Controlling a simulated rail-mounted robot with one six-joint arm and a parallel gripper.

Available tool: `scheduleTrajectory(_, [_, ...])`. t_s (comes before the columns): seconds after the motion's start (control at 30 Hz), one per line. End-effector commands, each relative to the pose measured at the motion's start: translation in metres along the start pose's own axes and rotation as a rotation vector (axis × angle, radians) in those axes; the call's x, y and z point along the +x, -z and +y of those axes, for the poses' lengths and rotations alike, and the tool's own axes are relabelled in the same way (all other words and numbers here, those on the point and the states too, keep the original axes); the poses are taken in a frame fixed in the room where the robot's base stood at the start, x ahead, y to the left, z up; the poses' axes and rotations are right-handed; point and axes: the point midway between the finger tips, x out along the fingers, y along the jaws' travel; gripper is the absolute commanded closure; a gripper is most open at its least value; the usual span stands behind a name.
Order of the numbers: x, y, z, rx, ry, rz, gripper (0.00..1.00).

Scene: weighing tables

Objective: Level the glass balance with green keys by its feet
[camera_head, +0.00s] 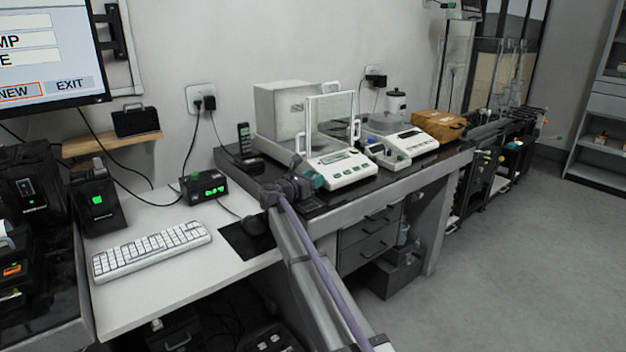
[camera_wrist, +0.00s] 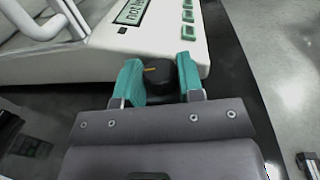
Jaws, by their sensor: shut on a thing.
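The glass balance with green keys (camera_head: 341,167) stands on the dark bench top, with its clear draught shield behind its sloped front panel. A black round foot knob (camera_wrist: 160,76) with an orange mark sits under the balance's front corner. My gripper (camera_wrist: 161,82) has its teal fingers on either side of this knob and is shut on it. In the head view my gripper (camera_head: 312,181) is at the balance's front left corner.
A second balance (camera_head: 408,140) and a small white device (camera_head: 387,155) stand to the right, close by. A black phone (camera_head: 244,139) and a large pale box (camera_head: 284,108) are left and behind. A keyboard (camera_head: 152,249) and mouse (camera_head: 254,225) lie on the lower white desk.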

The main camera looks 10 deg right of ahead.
Motion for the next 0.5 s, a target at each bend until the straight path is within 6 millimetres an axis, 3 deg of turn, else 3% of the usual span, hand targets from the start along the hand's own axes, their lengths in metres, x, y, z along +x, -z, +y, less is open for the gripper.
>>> scheduleTrajectory(0.23, [-0.0002,0.0001,-0.0002,0.0,-0.004,0.0,0.89])
scheduleTrajectory(0.27, [-0.0002,0.0001,-0.0002,0.0,-0.004,0.0,0.62])
scheduleTrajectory(0.5, [-0.0002,0.0001,-0.0002,0.0,-0.003,0.0,0.39])
